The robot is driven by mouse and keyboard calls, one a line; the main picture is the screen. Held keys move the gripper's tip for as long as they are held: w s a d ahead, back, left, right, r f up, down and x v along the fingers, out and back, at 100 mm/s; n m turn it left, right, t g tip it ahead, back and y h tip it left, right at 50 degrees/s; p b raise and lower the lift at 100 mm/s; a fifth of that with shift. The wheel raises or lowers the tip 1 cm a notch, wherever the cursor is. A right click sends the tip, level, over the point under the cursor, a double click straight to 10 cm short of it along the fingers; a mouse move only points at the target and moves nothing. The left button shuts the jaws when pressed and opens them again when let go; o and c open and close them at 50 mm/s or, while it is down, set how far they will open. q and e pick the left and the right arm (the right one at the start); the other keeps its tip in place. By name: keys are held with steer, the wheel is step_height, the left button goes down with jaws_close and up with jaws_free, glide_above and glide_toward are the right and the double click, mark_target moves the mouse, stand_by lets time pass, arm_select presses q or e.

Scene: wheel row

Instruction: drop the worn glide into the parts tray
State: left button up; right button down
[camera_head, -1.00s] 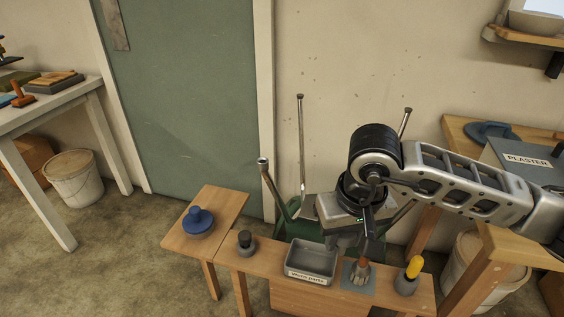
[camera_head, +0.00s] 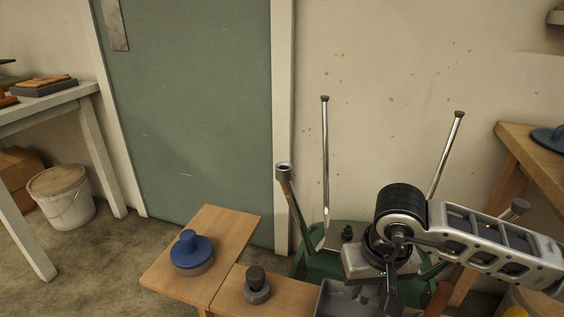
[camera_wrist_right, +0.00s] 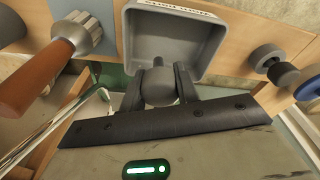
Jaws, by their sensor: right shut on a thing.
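The worn glide (camera_wrist_right: 158,88), a grey rounded piece with a short dark stem, sits between the two dark fingers of my right gripper (camera_wrist_right: 158,92) in the right wrist view. The gripper is shut on it. The grey parts tray (camera_wrist_right: 182,42) opens just beyond; the glide overlaps the tray's nearer side in that picture, and I cannot tell how high above it is. In the head view my right gripper (camera_head: 390,292) hangs at the right part of the tray (camera_head: 335,298), which the lower edge cuts off. The fingertips and glide are hidden there. My left gripper is out of view.
An upturned green seat (camera_head: 310,266) with upright metal legs (camera_head: 325,170) stands behind the bench (camera_head: 285,292). A dark-knobbed piece (camera_head: 257,286) and a blue-handled disc (camera_head: 192,252) lie left of the tray. A tool with a brown handle (camera_wrist_right: 35,82) stands beside the tray.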

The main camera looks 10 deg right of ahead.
mark_target(364, 302)
step_height(364, 302, down, 4)
steer(key=shift+s+r+b, duration=0.1)
steer(key=shift+r+b, duration=0.15)
steer(key=shift+b, duration=0.5)
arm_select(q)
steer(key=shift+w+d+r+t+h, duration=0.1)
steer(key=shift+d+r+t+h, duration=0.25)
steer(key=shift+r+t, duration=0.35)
arm_select(e)
steer(key=shift+f, duration=0.55)
steer(key=c, duration=1)
jaws_free()
steer(key=shift+o, duration=0.2)
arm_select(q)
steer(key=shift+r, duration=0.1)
arm_select(e)
steer(key=shift+r, duration=0.1)
steer(key=shift+r, duration=0.35)
arm_select(q)
steer(key=p, duration=0.1)
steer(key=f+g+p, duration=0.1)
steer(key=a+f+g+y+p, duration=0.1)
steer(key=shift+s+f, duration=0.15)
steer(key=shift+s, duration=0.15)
arm_select(e)
step_height(364, 302, up, 15)
steer(key=s, duration=0.2)
steer(key=shift+s+a, duration=0.15)
steer(key=shift+a, duration=0.05)
